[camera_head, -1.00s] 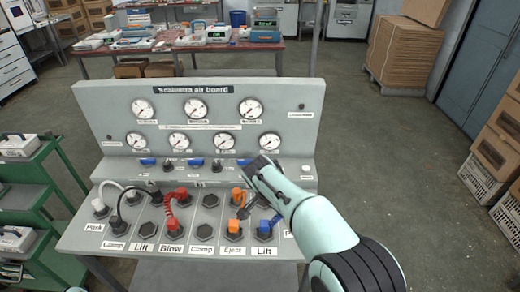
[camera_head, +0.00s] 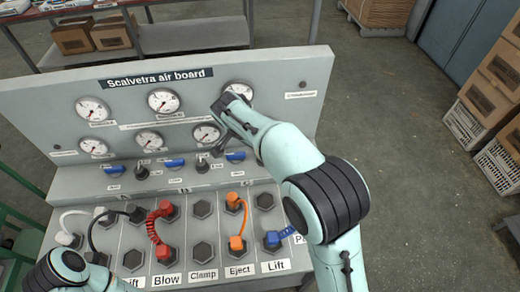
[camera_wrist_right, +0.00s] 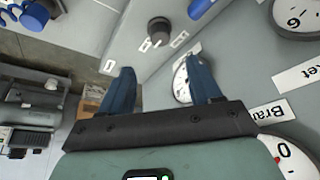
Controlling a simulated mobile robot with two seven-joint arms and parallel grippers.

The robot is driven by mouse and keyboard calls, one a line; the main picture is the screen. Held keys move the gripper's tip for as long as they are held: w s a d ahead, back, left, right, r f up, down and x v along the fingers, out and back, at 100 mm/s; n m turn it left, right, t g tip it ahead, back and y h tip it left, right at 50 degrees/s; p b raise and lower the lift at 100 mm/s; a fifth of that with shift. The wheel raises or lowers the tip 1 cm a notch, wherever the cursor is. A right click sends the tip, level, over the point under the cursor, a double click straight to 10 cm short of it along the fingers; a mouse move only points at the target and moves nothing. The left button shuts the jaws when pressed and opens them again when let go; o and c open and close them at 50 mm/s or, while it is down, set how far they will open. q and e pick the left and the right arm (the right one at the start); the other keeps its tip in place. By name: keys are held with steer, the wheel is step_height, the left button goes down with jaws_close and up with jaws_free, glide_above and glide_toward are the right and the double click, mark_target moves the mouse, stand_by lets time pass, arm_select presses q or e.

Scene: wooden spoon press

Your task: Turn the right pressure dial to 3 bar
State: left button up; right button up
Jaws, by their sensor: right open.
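The grey air board (camera_head: 60,110) has round gauges and a row of dark dials below them. A left dial (camera_head: 142,173) and a middle dial (camera_head: 202,165) show; the place farther right is hidden by my right arm. My right gripper (camera_head: 219,146) is in front of the lower gauges, right of centre. In the right wrist view its blue fingers (camera_wrist_right: 160,66) are spread and empty. A dark dial (camera_wrist_right: 159,29) stands beyond the gap between the fingertips, apart from them. Which dial this is, and its setting, I cannot tell. My left arm shows at bottom left without its gripper.
Blue valve handles (camera_head: 174,163) sit between the dials. Below are hexagonal sockets and coloured hoses, including a red hose (camera_head: 155,226) and an orange hose (camera_head: 240,222). A gauge (camera_wrist_right: 180,80) lies close behind the right finger.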

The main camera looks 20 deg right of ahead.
steer(key=x, duration=1.1)
steer(key=shift+w+d+f, duration=0.1)
steer(key=shift+f, duration=0.2)
steer(key=shift+c, duration=0.3)
steer(key=c, duration=1)
